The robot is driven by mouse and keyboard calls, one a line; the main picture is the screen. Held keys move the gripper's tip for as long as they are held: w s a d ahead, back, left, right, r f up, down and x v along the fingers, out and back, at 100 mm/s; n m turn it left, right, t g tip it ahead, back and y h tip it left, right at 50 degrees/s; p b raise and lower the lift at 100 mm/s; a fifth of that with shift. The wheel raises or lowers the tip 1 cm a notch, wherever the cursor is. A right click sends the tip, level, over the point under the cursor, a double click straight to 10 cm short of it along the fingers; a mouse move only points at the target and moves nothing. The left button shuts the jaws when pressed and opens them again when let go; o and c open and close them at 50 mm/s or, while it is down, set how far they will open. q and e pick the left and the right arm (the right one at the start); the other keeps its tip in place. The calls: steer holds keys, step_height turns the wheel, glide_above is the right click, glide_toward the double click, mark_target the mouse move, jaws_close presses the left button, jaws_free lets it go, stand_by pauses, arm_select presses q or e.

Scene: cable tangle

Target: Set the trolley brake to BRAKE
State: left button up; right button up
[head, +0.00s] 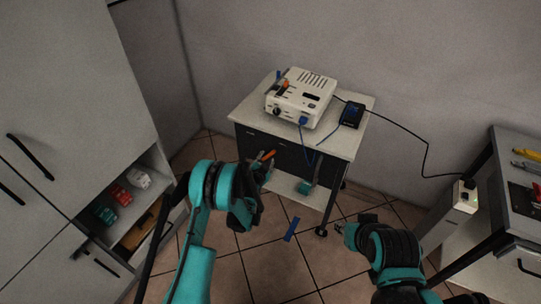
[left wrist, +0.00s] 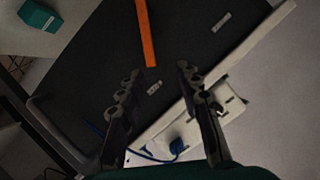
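The trolley (head: 245,117) has a pale top and a dark front panel (left wrist: 100,60). An orange lever (left wrist: 147,32), which looks like the brake, stands out on that panel; it also shows in the head view (head: 266,156). Two small pale labels, one near (left wrist: 154,88) and one farther up (left wrist: 221,21), are too blurred to read. My left gripper (left wrist: 158,73) is open in front of the panel, the lever's lower end just beyond and between its fingertips, apparently not gripped. My right gripper (head: 350,225) is low, right of the trolley; its fingers are too small to judge.
A white device (head: 303,93) and a black box (head: 352,115) with cables stand on the trolley. A teal object (head: 305,187) is at its lower shelf. A blue strip (head: 292,228) lies on the floor. A cabinet (head: 70,90) is left; a bench (head: 518,150) and power strip (head: 463,197) are right.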

mark_target(271, 154)
arm_select(q)
steer(key=w+f, duration=0.1)
steer(key=w, duration=0.1)
steer(key=w+d+f+b, duration=0.1)
steer(key=w+f, duration=0.1)
steer(key=w+f+b, duration=0.1)
steer(key=w+f, duration=0.1)
steer(key=shift+w+d, duration=0.1)
steer(key=shift+d, duration=0.2)
steer(key=shift+w+b, duration=0.3)
steer(key=shift+w, duration=0.15)
jaws_close()
